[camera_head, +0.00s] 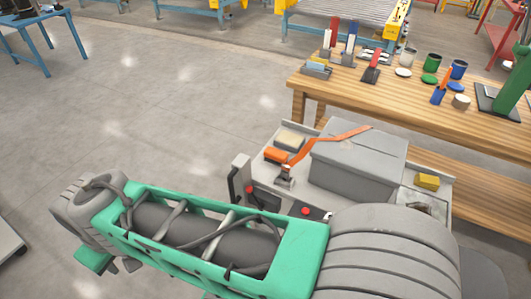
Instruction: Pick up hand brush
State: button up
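A red tool with a flat dark-red end (371,73) lies on the wooden workbench at the upper right. It is small, and I cannot tell for sure whether it is the hand brush. A red upright tool (334,31) and a blue upright tool (351,37) stand behind it to the left; their type is also unclear. My arm (210,240), green and grey with dark cables, crosses the lower part of the view, well in front of the bench. No gripper fingers can be made out.
A grey tray with a large grey case (358,160) and an orange strap lies between my arm and the bench.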

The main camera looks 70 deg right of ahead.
aim_at(274, 155)
jog(key=z, duration=0.45)
jog(key=i, duration=0.75)
jog(key=z, duration=1.1)
jog(key=i, duration=0.45)
jog(key=z, duration=0.45)
